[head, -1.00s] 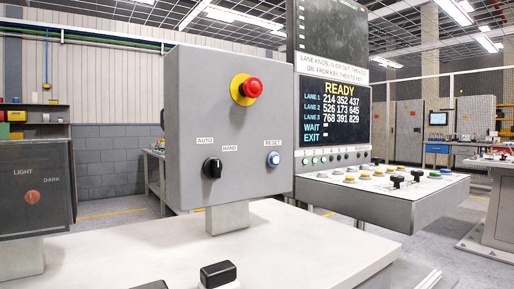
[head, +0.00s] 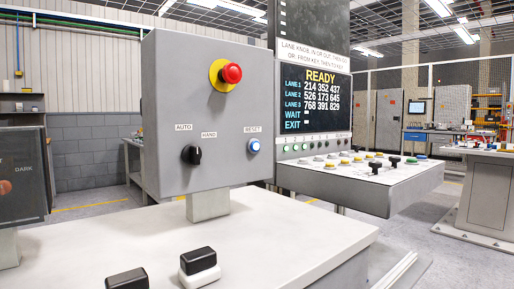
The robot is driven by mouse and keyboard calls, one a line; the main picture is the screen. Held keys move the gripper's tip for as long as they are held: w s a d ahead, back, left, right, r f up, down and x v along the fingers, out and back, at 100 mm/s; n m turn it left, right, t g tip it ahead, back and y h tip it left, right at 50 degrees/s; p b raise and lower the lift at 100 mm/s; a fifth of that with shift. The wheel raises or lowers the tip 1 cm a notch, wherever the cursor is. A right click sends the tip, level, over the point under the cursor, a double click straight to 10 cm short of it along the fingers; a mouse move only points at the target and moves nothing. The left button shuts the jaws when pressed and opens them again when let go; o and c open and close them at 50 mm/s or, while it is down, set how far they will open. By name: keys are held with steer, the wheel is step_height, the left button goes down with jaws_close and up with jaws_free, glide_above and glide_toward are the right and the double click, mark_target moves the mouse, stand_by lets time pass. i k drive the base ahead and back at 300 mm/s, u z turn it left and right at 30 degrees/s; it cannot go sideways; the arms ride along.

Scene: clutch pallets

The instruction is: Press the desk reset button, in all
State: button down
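The reset button (head: 254,146) is a small round blue-white button in a light ring, low on the right of a grey control box (head: 215,110), under a RESET label. The box stands on a short post on a white desk (head: 290,235). A red mushroom button (head: 231,73) on a yellow disc is above it. A black AUTO/HAND selector knob (head: 192,154) is to its left, tilted slightly. My gripper is not in the head view, and nothing covers the reset button.
Two black-topped rocker-like pieces (head: 198,262) are at the desk's front edge. A dark LIGHT/DARK box (head: 22,180) stands at left. Right of the control box, a console (head: 400,195) with several buttons has a screen (head: 310,97) reading READY. Open floor lies at right.

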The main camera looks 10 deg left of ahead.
mark_target(255, 146)
steer(key=u, duration=2.8)
steer(key=k, duration=1.3)
steer(key=z, duration=1.65)
steer(key=i, duration=0.5)
